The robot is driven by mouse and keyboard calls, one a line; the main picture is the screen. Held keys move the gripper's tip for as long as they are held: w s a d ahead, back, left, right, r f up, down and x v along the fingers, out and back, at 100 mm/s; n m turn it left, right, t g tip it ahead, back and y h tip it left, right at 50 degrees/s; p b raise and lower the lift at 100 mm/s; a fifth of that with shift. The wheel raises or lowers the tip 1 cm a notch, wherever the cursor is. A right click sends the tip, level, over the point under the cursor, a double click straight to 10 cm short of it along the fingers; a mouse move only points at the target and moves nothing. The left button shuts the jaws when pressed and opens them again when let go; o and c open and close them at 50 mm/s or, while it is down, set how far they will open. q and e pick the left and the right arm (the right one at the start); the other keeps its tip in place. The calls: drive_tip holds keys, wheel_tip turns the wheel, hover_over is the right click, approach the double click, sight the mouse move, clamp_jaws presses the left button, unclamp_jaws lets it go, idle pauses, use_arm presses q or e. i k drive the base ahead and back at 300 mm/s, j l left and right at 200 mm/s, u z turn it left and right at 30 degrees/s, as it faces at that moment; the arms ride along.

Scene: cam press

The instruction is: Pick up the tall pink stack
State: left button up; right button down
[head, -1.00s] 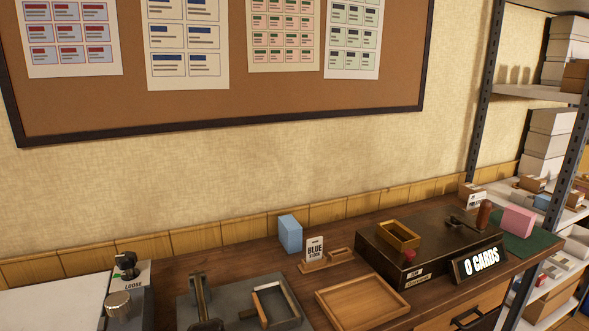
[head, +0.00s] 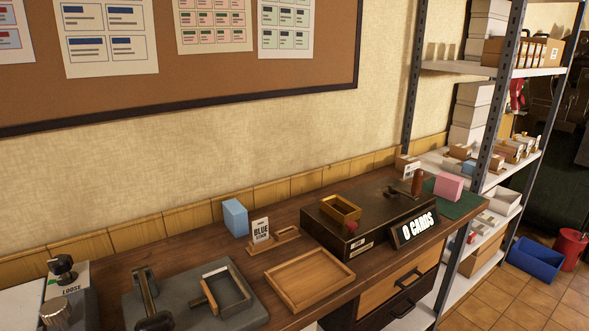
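A pink block-shaped stack (head: 449,186) stands on a dark green mat (head: 462,206) at the right end of the wooden bench. It sits just right of the black press box with the "0 CARDS" sign (head: 414,230). Smaller pink items are on the shelf behind, too small to make out well. Neither of my grippers shows in the head view.
A wooden tray (head: 309,279) lies empty in front of the black box (head: 325,225). A metal shelf rack (head: 490,150) stands beyond the bench's right end. A blue bin (head: 536,260) is on the tiled floor.

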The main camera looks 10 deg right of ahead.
sight(448, 187)
drive_tip(key=z, duration=1.3)
drive_tip(key=u, duration=0.35)
drive_tip(key=i+l+u, duration=0.3)
drive_tip(key=l+u, duration=0.3)
drive_tip(key=i+l+u, duration=0.25)
drive_tip(key=l, duration=0.15)
drive_tip(key=k, duration=0.1)
